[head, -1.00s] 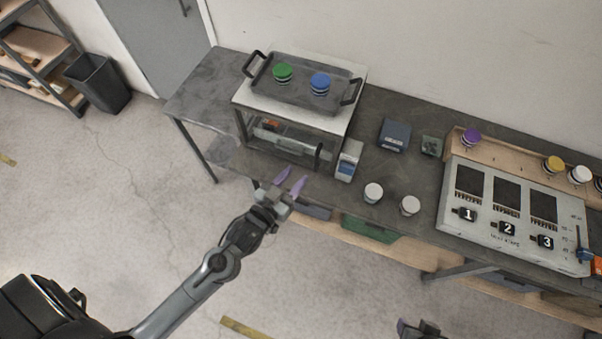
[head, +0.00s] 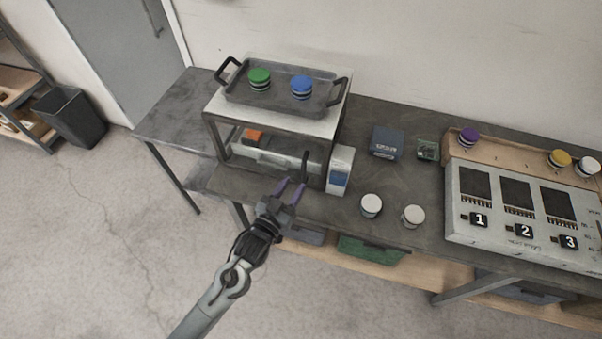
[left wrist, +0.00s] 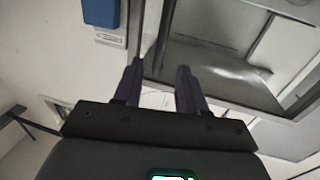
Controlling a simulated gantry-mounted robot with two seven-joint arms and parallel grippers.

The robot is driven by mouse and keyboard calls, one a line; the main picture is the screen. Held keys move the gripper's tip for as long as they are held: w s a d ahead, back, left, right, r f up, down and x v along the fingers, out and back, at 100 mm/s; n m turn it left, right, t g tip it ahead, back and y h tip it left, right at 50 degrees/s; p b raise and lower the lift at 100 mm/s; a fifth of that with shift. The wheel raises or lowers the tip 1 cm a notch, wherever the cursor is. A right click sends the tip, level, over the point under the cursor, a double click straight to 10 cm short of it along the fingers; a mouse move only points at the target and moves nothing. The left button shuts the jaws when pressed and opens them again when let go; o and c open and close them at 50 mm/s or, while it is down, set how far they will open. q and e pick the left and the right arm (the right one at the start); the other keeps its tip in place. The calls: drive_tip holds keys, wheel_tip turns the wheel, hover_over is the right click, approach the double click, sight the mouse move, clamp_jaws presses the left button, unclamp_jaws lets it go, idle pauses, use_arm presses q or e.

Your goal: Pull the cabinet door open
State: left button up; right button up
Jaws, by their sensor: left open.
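The cabinet (head: 214,137) is a low box with a light top and dark frame on the bench. Its front has a glass-like door (head: 270,161) that looks closed, with a dark upright handle (head: 305,164) near its right side. My left gripper (head: 291,187) is open, its purple fingers just in front of and below the handle, apparently apart from it. In the left wrist view the open fingers (left wrist: 158,72) point at the cabinet front; whether the handle is between them I cannot tell. My right gripper is out of view.
A tray (head: 230,90) with green and blue capped jars sits on the cabinet. A white-and-blue box (head: 340,171) stands close to the cabinet's right side. Two white-lidded jars (head: 371,205) and a numbered panel (head: 520,255) are further right. Free floor lies in front.

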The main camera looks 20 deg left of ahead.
sight(303, 171)
use_arm(q)
drive_tip(key=shift+w+d, duration=0.2)
drive_tip(key=shift+w, duration=1.25)
drive_tip(key=shift+w+d, duration=0.15)
drive_tip(key=shift+w, duration=1.3)
clamp_jaws()
